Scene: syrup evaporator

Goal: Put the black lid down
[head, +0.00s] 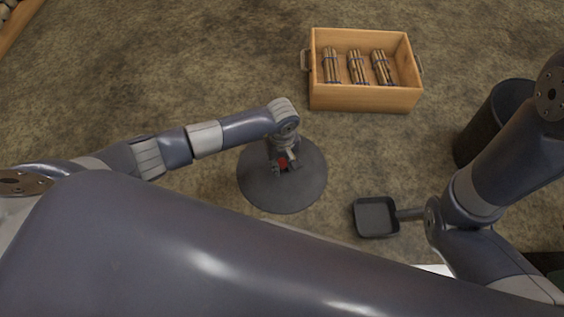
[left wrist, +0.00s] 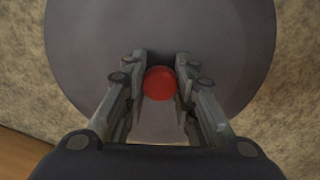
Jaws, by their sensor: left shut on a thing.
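The black lid (head: 257,190) is a round, dark grey disc with a red knob (head: 283,163) at its middle. It lies roughly level over the brown floor, and I cannot tell whether it touches it. My left gripper (head: 286,161) is above the lid and shut on its red knob. In the left wrist view, the fingers (left wrist: 160,85) stand on both sides of the red knob (left wrist: 160,82), with the lid (left wrist: 90,45) spread out beneath. My right arm shows at the right, but its gripper is out of view.
A wooden crate (head: 365,98) with several bundles of sticks stands beyond the lid. A dark square pan (head: 376,218) with a handle lies right of the lid, its handle running toward my right arm. A dark bin (head: 480,130) stands at the right. Floor left of the crate is clear.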

